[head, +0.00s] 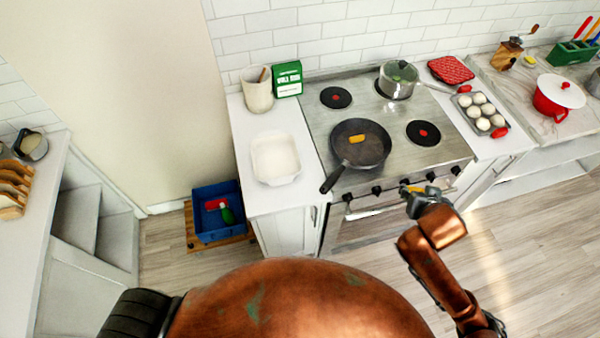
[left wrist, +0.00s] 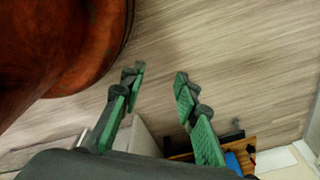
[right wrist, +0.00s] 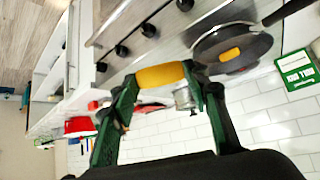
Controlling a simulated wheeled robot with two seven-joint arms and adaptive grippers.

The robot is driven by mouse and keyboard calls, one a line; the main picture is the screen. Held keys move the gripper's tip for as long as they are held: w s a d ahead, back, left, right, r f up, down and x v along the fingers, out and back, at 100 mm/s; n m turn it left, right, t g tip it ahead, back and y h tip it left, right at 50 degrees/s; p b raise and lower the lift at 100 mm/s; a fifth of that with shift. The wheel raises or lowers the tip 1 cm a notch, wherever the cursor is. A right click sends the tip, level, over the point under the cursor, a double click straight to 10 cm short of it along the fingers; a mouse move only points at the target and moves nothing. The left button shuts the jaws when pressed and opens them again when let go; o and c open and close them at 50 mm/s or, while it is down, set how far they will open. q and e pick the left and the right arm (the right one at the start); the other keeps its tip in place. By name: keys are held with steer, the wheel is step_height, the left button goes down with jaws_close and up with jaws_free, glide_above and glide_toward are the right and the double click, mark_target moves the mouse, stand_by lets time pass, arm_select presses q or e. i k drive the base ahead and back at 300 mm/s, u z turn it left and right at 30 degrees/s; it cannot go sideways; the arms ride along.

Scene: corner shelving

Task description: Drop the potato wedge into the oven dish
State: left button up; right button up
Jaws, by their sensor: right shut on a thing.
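A yellow potato wedge (right wrist: 160,75) is held between the fingertips of my right gripper (head: 416,193); its yellow also shows in the head view, in front of the stove's knobs. The white oven dish (head: 275,158) sits on the white counter left of the stove and looks empty. My right gripper is well to the right of the dish and apart from it. A second yellow wedge (head: 357,138) lies in the dark frying pan (head: 372,153). My left gripper (left wrist: 160,74) is open and empty above the floor; it is not in the head view.
The pan's handle (head: 332,180) points toward the dish side of the stove. A white utensil crock (head: 257,92) and a green box (head: 287,80) stand behind the dish. A saucepan (head: 398,82) and an egg tray (head: 480,112) are farther right. A blue crate (head: 218,211) stands below left.

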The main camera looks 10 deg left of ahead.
mark_target(280, 163)
steer(key=z, duration=0.4)
steer(key=k, duration=0.9)
steer(key=u, duration=0.4)
steer(key=i, duration=0.6)
steer(key=u, duration=0.6)
steer(key=i, duration=0.9)
steer(key=z, duration=0.25)
